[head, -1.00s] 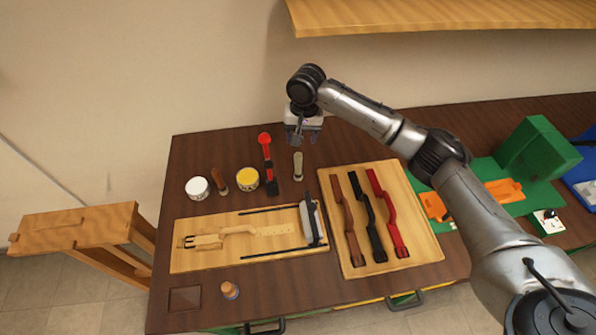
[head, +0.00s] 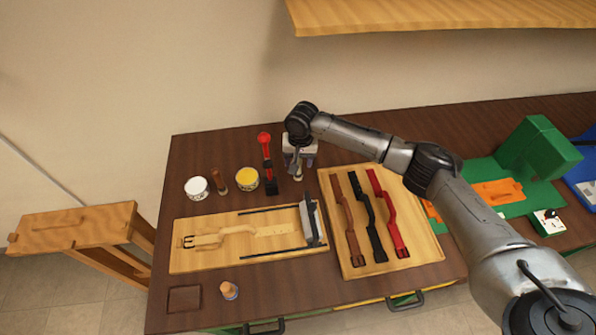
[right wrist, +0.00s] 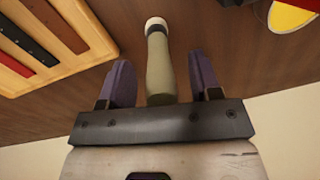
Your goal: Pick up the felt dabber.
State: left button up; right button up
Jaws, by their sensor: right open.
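The felt dabber, with an olive handle, a dark band and a white tip, stands on the table behind the wooden boards. In the head view only its lower end (head: 298,178) shows; my right gripper (head: 299,162) hides the rest. In the right wrist view the dabber (right wrist: 160,70) lies between the two purple fingers of my open right gripper (right wrist: 162,75). A gap shows on each side of the handle, so the fingers do not appear to touch it. My left gripper is not in view.
A red-and-black tool (head: 267,160), a yellow-topped tub (head: 246,179), a brown-handled tool (head: 219,181) and a white-lidded jar (head: 196,187) stand left of the dabber. A board with straps (head: 420,240) is at front right. A wooden shelf (head: 440,15) overhangs behind.

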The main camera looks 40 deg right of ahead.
jog(key=shift+f, duration=0.2)
jog(key=shift+c, duration=0.3)
jog(key=c, duration=1)
jog(key=shift+r, duration=0.1)
jog(key=shift+r, duration=0.55)
jog(key=r, duration=0.3)
jog(key=shift+s+r, duration=0.15)
jog(key=shift+s, duration=0.1)
jog(key=s+r, duration=0.2)
jog(key=s, duration=0.1)
jog(key=s+r, duration=0.2)
jog(key=s, duration=0.2)
jog(key=s+r, duration=0.2)
jog(key=s, duration=0.2)
jog(key=shift+r+p, duration=0.25)
jog(key=shift+p, duration=0.15)
